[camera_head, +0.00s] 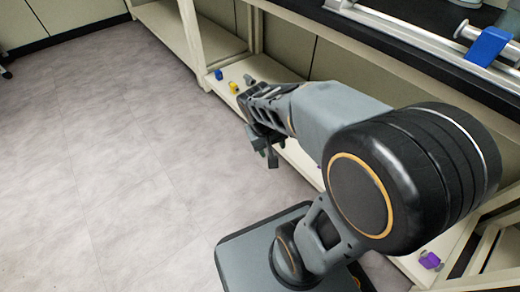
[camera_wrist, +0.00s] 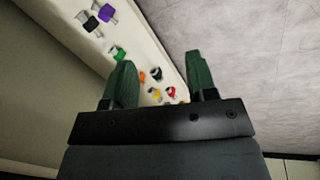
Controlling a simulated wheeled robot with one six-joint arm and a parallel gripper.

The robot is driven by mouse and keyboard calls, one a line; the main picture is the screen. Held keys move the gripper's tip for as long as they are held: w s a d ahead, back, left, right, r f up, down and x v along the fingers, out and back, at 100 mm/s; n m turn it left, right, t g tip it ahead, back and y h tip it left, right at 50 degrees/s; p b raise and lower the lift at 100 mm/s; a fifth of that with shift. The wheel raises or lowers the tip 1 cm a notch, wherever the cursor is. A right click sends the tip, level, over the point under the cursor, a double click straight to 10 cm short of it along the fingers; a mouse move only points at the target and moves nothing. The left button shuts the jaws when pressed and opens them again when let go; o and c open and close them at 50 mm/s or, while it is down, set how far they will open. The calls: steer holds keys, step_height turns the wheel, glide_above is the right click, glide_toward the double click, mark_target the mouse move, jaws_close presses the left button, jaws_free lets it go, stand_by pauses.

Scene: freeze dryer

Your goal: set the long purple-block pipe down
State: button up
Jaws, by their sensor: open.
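A purple block (camera_wrist: 107,12) with a pale grey part beside it lies on the cream shelf, near the top left of the wrist view. In the head view a purple block (camera_head: 430,260) sits on the low shelf at the lower right. I cannot tell whether these are the same piece or how long its pipe is. My gripper (camera_head: 264,150) hangs beside the low shelf in the head view. In the wrist view its green fingers (camera_wrist: 160,62) are spread apart with nothing held between them. The purple block is outside the fingers, beyond the left one.
Several small pieces share the shelf, including a black one (camera_wrist: 88,22), a green one (camera_wrist: 119,54) and a red one (camera_wrist: 170,92). Blue (camera_head: 219,74) and yellow (camera_head: 234,87) ones lie at its far end. A blue block (camera_head: 487,46) is on the dark bench. The floor (camera_head: 110,150) at left is clear.

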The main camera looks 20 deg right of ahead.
steer(key=s+a+r+n+t+y, duration=0.1)
steer(key=s+a+r+t+y, duration=0.1)
steer(key=a+r, duration=0.1)
steer(key=shift+s+a+r+t+y, duration=0.15)
steer(key=shift+s+a+t+y, duration=0.2)
steer(key=shift+a, duration=0.45)
